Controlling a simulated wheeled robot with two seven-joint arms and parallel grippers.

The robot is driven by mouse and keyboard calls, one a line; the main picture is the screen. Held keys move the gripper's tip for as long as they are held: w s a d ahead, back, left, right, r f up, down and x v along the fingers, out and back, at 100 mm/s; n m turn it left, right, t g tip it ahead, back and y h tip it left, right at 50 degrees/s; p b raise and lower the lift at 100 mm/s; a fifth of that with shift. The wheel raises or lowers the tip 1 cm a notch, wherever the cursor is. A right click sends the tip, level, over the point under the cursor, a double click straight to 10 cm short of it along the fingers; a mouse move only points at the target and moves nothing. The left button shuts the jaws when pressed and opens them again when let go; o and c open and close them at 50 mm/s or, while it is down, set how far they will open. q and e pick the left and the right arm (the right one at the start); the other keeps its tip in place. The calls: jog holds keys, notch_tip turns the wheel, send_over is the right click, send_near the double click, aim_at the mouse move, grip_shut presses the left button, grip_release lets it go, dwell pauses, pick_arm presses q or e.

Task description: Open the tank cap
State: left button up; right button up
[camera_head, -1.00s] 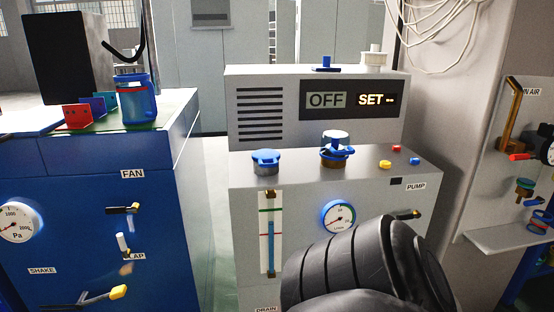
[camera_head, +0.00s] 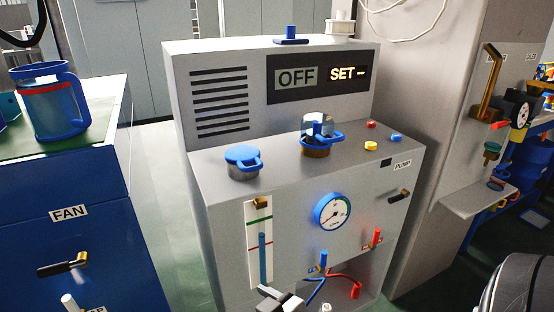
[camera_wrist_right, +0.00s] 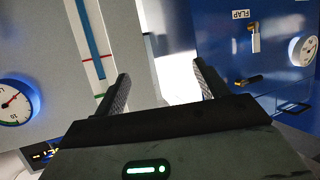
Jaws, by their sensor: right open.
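A blue cap (camera_head: 243,158) sits on a short neck on top of the grey machine (camera_head: 350,170), at its front left. It looks seated and level. A clear glass fitting with a blue ring handle (camera_head: 318,137) on a brown base stands to its right. My right gripper (camera_wrist_right: 160,70) is open and empty in the right wrist view. That view is upside down and shows the level tube (camera_wrist_right: 92,45) beside one finger, with no cap between the fingers. A black part of my arm shows at the bottom right of the head view. My left gripper is not in view.
A round gauge (camera_head: 332,211), small levers and red and blue hoses (camera_head: 345,278) are on the machine's front. A blue cabinet (camera_head: 95,245) with a jug (camera_head: 48,103) stands left, across a floor gap. A shelf (camera_head: 480,213) with fittings is at right.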

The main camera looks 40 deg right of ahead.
jog(key=w+d+r+m+t+h, duration=0.1)
jog(key=w+d+r+t+h, duration=0.1)
jog(key=w+d+r, duration=0.4)
jog(key=m+t+h, duration=0.2)
jog(key=m+h, duration=0.1)
send_near(254, 169)
jog(key=x, duration=1.2)
jog(key=shift+w+d+p, duration=0.1)
jog(key=shift+w+p, duration=0.1)
jog(key=shift+p, duration=0.2)
jog(key=shift+s, duration=0.15)
jog(key=c, duration=1.4)
jog(key=shift+o, duration=0.2)
